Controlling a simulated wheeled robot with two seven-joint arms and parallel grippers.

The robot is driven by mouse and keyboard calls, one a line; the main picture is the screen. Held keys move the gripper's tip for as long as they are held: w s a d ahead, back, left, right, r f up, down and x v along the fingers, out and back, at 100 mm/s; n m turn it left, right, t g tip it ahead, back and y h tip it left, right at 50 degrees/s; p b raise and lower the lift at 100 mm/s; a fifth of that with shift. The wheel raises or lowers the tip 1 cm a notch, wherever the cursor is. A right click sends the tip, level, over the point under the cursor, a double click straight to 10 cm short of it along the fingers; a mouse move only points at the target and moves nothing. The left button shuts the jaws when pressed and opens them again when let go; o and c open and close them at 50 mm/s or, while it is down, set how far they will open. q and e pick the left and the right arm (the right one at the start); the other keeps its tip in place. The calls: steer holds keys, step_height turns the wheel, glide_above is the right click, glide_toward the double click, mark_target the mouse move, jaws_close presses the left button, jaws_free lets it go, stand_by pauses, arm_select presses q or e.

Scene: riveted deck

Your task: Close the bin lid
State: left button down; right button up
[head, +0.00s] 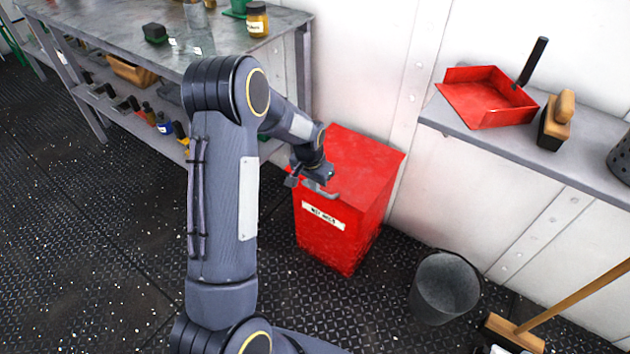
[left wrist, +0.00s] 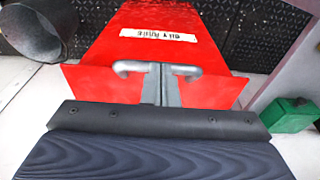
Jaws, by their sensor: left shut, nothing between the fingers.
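The red bin (head: 334,235) stands on the deck against the white wall, with a white label on its front. Its red lid (head: 365,165) lies flat over the top, and I see no gap from here. My left gripper (head: 318,188) is shut and empty at the lid's front edge, by a grey handle. In the left wrist view the shut left gripper (left wrist: 160,85) lies over the red surface between the two ends of the grey handle (left wrist: 130,67). Whether it touches the lid I cannot tell. My right gripper is not in view.
A metal workbench (head: 200,50) with jars and boxes stands left of the bin. A grey bucket (head: 445,287) and a broom (head: 515,332) are at the right. A wall shelf (head: 490,140) holds a red dustpan (head: 487,97) and a brush (head: 556,122).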

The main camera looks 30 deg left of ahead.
arm_select(q)
steer(key=shift+s+f, duration=0.3)
steer(key=shift+f, duration=0.15)
step_height(320, 180, up, 15)
steer(key=s+p, duration=0.2)
steer(key=p, duration=0.3)
steer(key=shift+f, duration=0.15)
